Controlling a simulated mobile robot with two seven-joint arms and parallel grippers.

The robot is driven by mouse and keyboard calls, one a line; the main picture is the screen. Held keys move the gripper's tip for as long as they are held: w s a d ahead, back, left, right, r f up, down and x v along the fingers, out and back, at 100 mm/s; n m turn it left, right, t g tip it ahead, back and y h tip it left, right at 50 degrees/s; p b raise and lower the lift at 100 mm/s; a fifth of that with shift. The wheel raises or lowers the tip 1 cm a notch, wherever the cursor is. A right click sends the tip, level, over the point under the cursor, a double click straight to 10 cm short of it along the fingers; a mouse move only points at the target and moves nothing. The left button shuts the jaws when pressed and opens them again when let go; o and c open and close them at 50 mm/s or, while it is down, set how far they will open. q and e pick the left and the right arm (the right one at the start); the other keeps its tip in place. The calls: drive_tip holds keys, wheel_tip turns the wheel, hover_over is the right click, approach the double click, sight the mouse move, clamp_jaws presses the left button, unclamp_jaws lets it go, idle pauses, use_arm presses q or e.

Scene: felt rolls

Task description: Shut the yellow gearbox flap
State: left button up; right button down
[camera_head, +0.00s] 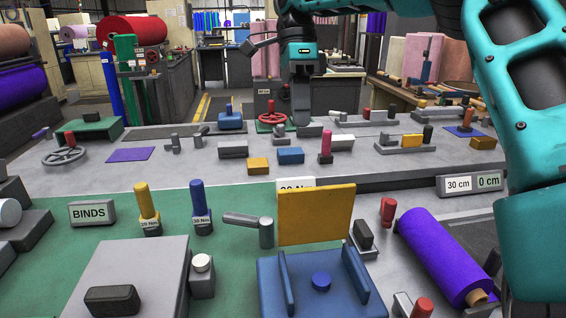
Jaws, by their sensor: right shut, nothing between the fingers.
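The yellow flap (316,216) stands raised, nearly upright, at the back edge of the blue gearbox housing (268,290) at the bottom centre. My right gripper (301,120) points down at the upper middle of the picture, behind and above the flap in the view. It is shut and empty, apart from the flap. My left gripper is not in view.
A grey lever (248,224) stands left of the flap, and a purple felt roll (440,255) lies to the right. Yellow (146,203) and blue (201,202) torque drivers stand on the green mat. A raised grey shelf (210,165) with small parts spans the back.

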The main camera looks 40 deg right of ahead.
sight(312, 208)
drive_tip(key=x, duration=0.3)
drive_tip(key=s+x, duration=0.1)
drive_tip(key=x, duration=0.3)
drive_tip(key=s+a+r+x, duration=0.1)
drive_tip(key=x, duration=0.3)
drive_tip(key=shift+b, duration=0.35)
drive_tip(key=shift+s+a+f, duration=0.1)
drive_tip(key=shift+s+a, duration=0.25)
drive_tip(key=shift+s, duration=0.15)
